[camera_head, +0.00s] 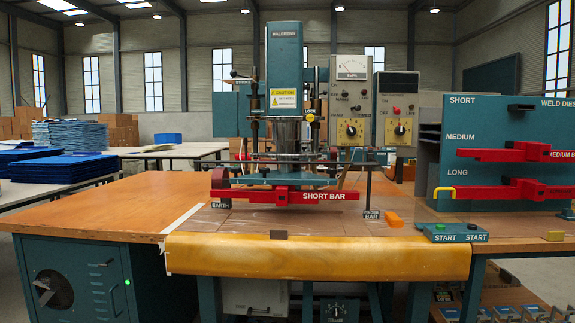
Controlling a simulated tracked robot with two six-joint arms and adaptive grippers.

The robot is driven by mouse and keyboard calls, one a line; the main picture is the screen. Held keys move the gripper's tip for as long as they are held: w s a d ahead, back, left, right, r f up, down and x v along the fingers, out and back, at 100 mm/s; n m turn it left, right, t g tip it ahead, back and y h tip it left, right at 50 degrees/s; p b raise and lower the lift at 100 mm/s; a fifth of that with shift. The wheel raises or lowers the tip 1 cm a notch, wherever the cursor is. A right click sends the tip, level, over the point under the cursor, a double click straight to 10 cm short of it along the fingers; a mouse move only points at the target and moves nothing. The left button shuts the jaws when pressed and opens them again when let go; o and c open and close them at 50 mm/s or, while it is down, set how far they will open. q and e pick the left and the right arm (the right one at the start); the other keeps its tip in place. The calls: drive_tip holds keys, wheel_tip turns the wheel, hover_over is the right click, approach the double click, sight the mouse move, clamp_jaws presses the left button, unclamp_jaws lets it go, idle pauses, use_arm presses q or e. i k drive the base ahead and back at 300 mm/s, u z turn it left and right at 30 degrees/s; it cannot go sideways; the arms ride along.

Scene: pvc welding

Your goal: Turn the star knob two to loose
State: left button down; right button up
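The teal welding press (285,75) stands upright at the middle of the wooden table. Below its head, a red bar (285,194) labelled SHORT BAR sits just above the table. A teal crosspiece (275,178) is directly above the bar, with small dark fittings on and around it. A yellow round part (310,117) by a LOCK label is on the right post of the press. The star knobs are too small to tell apart from the other fittings, so I cannot tell which is number two or how tight it is. Neither of my grippers is in view.
A yellow rolled sheet (320,256) covers the table's front edge. A control box (453,233) with START labels sits at the right front. A teal rack (480,130) holds red medium and long bars. A thin dark post (368,185) stands right of the press. The table's left side is clear.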

sight(264, 171)
drive_tip(key=i, duration=1.6)
drive_tip(key=u, duration=0.65)
drive_tip(key=k, duration=0.95)
drive_tip(key=u, duration=0.2)
drive_tip(key=i, duration=0.95)
drive_tip(key=z, duration=0.1)
